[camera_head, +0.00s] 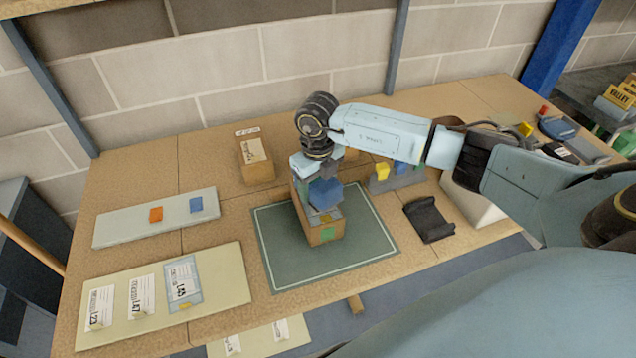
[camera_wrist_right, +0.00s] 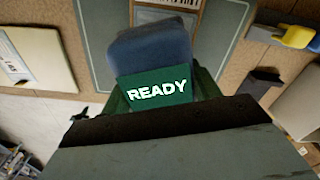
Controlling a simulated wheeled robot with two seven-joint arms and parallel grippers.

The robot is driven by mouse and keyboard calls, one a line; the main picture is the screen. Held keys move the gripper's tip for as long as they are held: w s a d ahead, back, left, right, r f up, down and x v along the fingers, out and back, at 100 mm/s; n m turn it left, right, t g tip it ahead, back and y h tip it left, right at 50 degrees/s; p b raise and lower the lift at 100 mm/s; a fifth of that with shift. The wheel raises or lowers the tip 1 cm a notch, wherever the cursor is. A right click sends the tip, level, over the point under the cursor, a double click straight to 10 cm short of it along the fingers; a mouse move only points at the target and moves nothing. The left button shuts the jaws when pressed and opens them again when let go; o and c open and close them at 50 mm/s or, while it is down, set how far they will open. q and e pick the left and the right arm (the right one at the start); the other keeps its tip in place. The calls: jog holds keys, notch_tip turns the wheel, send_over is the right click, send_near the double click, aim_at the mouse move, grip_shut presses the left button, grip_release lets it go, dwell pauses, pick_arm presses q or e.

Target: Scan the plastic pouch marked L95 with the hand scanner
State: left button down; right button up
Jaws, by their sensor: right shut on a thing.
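My right gripper (camera_head: 318,180) is shut on the blue hand scanner (camera_head: 326,192). In the right wrist view the scanner (camera_wrist_right: 152,48) has a green screen reading READY. In the head view the scanner is over a cardboard box on the green mat (camera_head: 280,262); whether they touch is unclear. The bluish plastic pouch (camera_head: 183,284), whose small label seems to read L95, lies on the cream board (camera_head: 222,290) at front left. Two white pouches, marked about L47 (camera_head: 141,297) and L23 (camera_head: 100,308), lie beside it. The gripper is well right of them. My left gripper is out of view.
The cardboard box (camera_head: 327,235) has a green patch. Another box (camera_head: 256,160) stands behind. A grey board (camera_head: 125,225) holds an orange and a blue piece. A black cradle (camera_head: 429,219) is right of the mat. A holder with yellow and blue items (camera_head: 395,176) stands behind.

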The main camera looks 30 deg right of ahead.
jog(key=shift+f+b, duration=0.6)
jog(key=shift+f, duration=0.1)
dwell(0.4)
jog(key=shift+r+p, duration=2.6)
jog(key=shift+r, duration=0.95)
